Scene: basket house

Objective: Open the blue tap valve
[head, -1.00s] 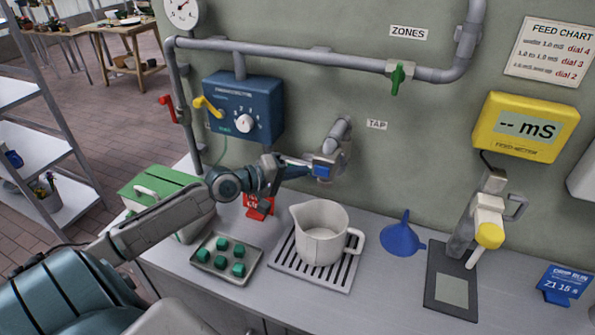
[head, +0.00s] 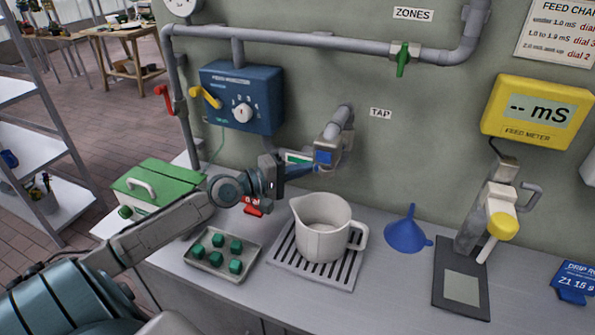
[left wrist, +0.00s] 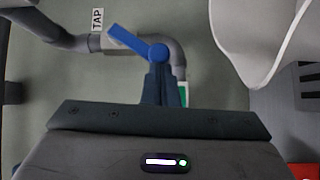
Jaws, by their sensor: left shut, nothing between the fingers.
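The grey tap (head: 338,125) comes out of the wall beside the TAP label, above a white jug (head: 322,228). Its blue valve lever (head: 323,157) shows at the tap's front. In the left wrist view the blue lever (left wrist: 130,41) slants up and left from a round hub just beyond my fingertips. My left gripper (head: 308,161) is at the tap's left side, shut and with nothing between its fingers. In the left wrist view the left gripper (left wrist: 159,72) reaches close to the hub; I cannot tell if it touches. My right gripper is not in view.
The jug stands on a slotted drip tray (head: 285,262). A tray of green cubes (head: 236,267), a green-lidded box (head: 160,185) and a blue funnel (head: 404,236) are on the counter. A blue control box (head: 262,90) hangs on the wall above my left arm.

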